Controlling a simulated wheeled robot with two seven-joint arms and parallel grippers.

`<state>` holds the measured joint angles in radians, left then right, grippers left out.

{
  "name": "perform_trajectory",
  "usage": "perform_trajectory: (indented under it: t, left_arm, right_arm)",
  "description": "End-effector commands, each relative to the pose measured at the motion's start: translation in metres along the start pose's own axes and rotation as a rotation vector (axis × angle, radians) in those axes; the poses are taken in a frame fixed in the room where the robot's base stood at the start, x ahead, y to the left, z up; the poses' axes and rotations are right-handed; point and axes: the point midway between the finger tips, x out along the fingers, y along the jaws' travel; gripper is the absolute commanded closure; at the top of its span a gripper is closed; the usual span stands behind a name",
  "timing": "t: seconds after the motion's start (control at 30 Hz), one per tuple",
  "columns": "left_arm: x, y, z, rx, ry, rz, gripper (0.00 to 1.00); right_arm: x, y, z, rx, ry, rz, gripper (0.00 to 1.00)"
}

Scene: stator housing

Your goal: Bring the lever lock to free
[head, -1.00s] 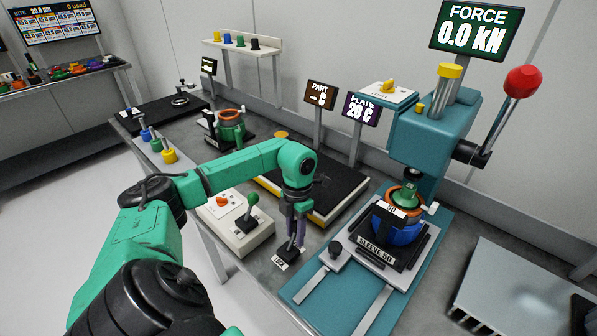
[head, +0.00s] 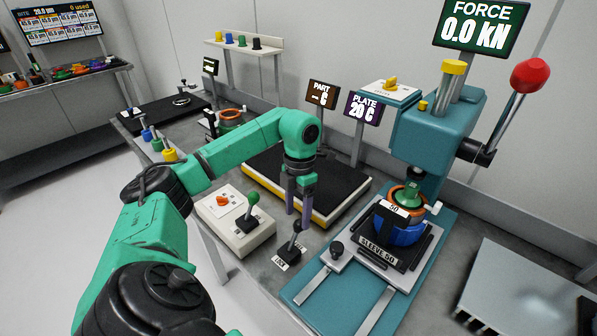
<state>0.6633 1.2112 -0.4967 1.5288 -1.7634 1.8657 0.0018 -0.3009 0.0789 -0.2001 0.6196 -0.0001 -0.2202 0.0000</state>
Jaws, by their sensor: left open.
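The lever lock is a small black lever (head: 297,227) on a dark base with a white label (head: 280,263), on the bench to the left of the press. Its knob leans up and slightly right of the base in the head view. The label's words are too small to read surely. My left gripper (head: 298,208), with purple-grey fingers, points down just above the knob. It is open, and its fingertips are close to the knob; I cannot tell whether they touch it. My right gripper is not in view.
The teal press (head: 435,125) with its red-knobbed handle (head: 531,76) stands to the right, with a SLEEVE 50 fixture (head: 378,248) under it. A control box with a green-knobbed lever (head: 253,197) is left of the gripper. A black plate (head: 340,185) lies behind.

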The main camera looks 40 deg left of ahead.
Motion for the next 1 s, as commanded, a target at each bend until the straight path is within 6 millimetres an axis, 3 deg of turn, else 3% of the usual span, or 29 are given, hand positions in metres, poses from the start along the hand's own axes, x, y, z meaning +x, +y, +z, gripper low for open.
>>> perform_trajectory:
  t: [0.2, 0.3, 1.0]
  left_arm:
    - [-0.063, 0.000, 0.001, 0.001, -0.005, 0.000, 0.32]
    - [-0.079, 0.000, 0.000, -0.001, -0.002, 0.001, 0.32]
    - [-0.080, 0.000, 0.001, 0.000, 0.000, 0.000, 0.32]
  right_arm:
    - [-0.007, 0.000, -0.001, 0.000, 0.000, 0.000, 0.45]
    - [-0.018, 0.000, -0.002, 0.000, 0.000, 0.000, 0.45]
    - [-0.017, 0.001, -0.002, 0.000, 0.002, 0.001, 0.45]
